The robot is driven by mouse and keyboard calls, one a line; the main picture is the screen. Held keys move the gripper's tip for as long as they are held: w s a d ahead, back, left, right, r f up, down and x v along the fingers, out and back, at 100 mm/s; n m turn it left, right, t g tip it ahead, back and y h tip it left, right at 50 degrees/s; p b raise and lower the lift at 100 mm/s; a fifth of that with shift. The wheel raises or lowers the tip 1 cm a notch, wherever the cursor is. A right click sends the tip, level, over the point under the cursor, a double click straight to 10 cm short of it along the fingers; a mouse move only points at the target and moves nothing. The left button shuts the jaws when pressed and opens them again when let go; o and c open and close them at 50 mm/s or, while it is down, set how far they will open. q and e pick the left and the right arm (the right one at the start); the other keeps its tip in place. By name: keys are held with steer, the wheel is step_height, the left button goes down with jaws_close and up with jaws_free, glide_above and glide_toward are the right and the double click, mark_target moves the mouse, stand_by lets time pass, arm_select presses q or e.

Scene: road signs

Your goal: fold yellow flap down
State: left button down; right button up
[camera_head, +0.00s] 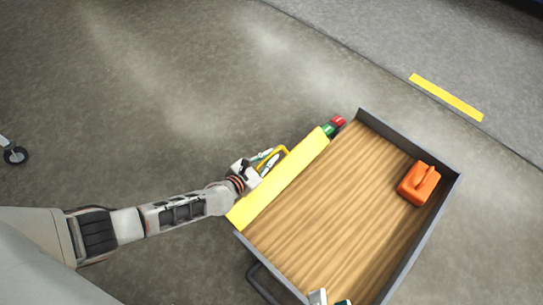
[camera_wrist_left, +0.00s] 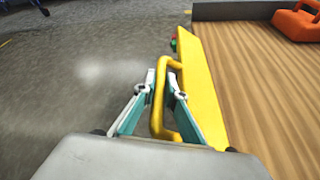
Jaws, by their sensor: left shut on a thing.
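The yellow flap (camera_head: 285,180) is a long panel along the left edge of a cart with a wooden bed (camera_head: 335,205). I cannot tell its exact tilt. A yellow loop handle (camera_wrist_left: 158,98) stands out from its outer side. My left gripper (camera_head: 266,164) is at this handle, outside the cart. In the left wrist view, its two fingers (camera_wrist_left: 160,95) are shut on the handle, one on each side. Part of my right gripper (camera_head: 330,298) shows at the bottom edge of the head view, over the cart's near end; most of it is cut off.
An orange box-like object with a handle (camera_head: 419,184) sits on the bed at the right. Red and green pieces (camera_head: 334,126) show by the flap's far end. Grey walls (camera_head: 412,155) edge the bed. The concrete floor (camera_head: 150,110) left of the cart is clear.

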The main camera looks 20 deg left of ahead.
arm_select(q)
steer(key=shift+w+a+f, duration=0.2)
steer(key=shift+a+f, duration=0.35)
steer(key=shift+f, duration=0.2)
steer(key=c, duration=2.4)
jaws_free()
steer(key=shift+o, duration=0.2)
steer(key=shift+s+a, duration=0.1)
steer(key=shift+s, duration=0.35)
steer(key=v, duration=1.1)
steer(key=shift+r, duration=0.2)
